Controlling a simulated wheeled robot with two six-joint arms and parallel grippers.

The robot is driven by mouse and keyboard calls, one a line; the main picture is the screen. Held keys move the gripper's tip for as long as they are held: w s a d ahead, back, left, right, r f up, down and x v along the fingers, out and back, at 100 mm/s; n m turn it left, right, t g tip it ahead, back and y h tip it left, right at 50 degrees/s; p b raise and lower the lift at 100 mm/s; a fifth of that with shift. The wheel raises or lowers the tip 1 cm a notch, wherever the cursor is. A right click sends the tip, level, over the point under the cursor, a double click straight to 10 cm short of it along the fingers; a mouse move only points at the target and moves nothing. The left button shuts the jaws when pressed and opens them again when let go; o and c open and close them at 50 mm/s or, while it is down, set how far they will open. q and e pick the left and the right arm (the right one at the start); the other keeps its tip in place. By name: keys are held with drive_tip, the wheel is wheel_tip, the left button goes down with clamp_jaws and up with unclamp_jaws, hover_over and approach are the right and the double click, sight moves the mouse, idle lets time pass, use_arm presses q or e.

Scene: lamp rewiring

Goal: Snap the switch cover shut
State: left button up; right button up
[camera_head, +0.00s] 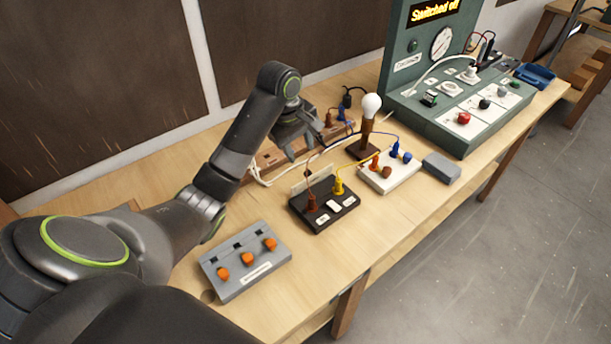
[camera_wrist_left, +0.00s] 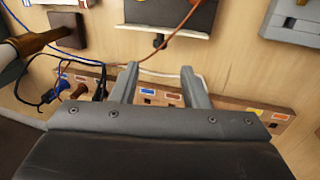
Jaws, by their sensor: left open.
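In the left wrist view the cover shows as a pale plate (camera_wrist_left: 168,15) at the top, with a brown wire passing by. My left gripper (camera_head: 306,150) is above and behind the cover, apart from it. Its fingers (camera_wrist_left: 160,70) are spread with nothing between them. My right gripper is not in view.
A grey box with orange knobs (camera_head: 246,261) is in front. A white terminal block (camera_head: 390,174), a bulb on a stand (camera_head: 371,105) and a green panel (camera_head: 460,110) reading "Switched off" are to the right. A wooden strip (camera_wrist_left: 222,104) lies behind the switch. Wires cross between them.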

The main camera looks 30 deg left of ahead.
sight(306, 171)
use_arm(q)
drive_tip(key=p+x, duration=0.1)
drive_tip(key=x, duration=0.6)
drive_tip(key=shift+d+f, duration=0.1)
drive_tip(key=shift+f, duration=0.2)
drive_tip(key=shift+w+f, duration=0.1)
drive_tip(key=shift+f, duration=0.4)
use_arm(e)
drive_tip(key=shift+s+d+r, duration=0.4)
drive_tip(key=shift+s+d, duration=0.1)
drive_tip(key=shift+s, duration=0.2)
use_arm(q)
clamp_jaws()
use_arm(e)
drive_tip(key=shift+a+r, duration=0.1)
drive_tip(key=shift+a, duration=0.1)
